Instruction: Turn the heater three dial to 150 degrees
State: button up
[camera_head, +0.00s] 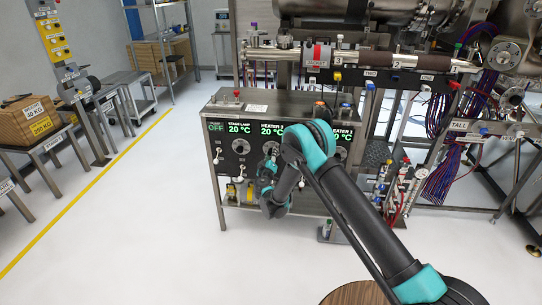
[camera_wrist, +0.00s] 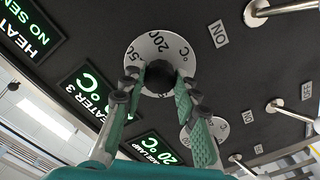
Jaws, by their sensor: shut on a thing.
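The heater dial (camera_wrist: 150,48) is a pale round plate with degree marks and a black knob (camera_wrist: 160,80) at its centre, on a black panel. It is beside the green display labelled HEATER 3 (camera_wrist: 90,95), which reads 20 °C. My gripper (camera_wrist: 160,84) is shut on the knob, one green finger on each side. In the head view my gripper (camera_head: 268,158) is at the panel front, and my arm hides part of the dials and labels.
A second dial (camera_wrist: 221,128) lies close to my right finger. Metal toggle switches (camera_wrist: 285,110) with ON and OFF labels stick out nearby. In the head view the control cabinet (camera_head: 217,172) stands below pipework, and clear floor (camera_head: 130,240) lies to the left.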

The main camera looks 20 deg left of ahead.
jog(key=m, duration=0.6)
jog(key=shift+m, duration=0.3)
dwell(0.4)
jog(key=o, duration=1.2)
jog(key=shift+c, duration=0.2)
jog(key=v, duration=0.7)
jog(key=shift+s, duration=0.25)
